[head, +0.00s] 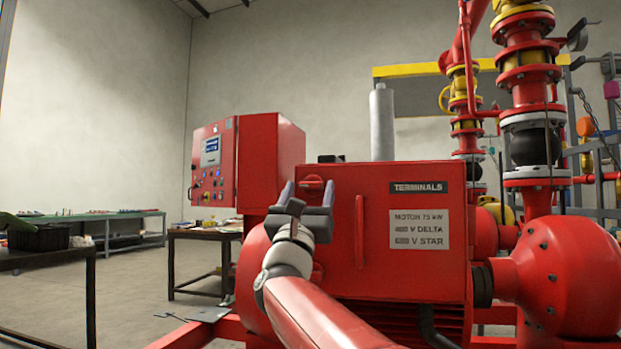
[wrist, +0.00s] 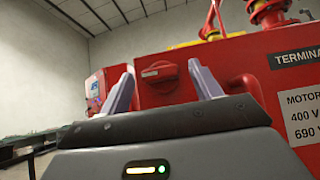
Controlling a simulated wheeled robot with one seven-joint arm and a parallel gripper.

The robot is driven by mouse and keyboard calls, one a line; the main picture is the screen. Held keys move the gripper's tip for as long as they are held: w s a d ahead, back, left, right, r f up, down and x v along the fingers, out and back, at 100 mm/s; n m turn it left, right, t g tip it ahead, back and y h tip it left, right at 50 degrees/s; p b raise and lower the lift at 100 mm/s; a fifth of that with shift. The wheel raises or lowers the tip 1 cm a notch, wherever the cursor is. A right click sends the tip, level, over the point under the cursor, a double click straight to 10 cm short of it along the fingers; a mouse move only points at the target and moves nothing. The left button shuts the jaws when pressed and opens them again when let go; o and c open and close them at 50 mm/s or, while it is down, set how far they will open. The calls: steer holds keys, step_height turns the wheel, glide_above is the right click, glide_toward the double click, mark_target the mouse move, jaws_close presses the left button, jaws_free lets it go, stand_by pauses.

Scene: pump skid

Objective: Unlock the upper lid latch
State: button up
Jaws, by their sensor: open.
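The upper lid latch (head: 312,182) is a red knob at the top left of the red terminal box lid (head: 420,255). In the wrist view the latch (wrist: 160,75) shows as a round knob with a raised bar lying roughly level. It appears between the two fingertips, beyond them. My gripper (head: 307,190) is open and empty in front of the lid's left side, its fingers pointing up and toward the box. In the wrist view my gripper (wrist: 162,72) has one finger on each side of the latch; I see no contact. My gripper and arm cover the lid's lower left part.
A red vertical handle (head: 360,232) stands out from the lid, right of my gripper. A red control cabinet (head: 270,160) is behind to the left. Red pipework (head: 530,110) and a round red pump housing (head: 575,275) are at the right. Open floor lies at the left.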

steer(key=shift+p+x, duration=0.35)
steer(key=shift+x, duration=0.9)
steer(key=shift+f, duration=0.1)
steer(key=c, duration=1)
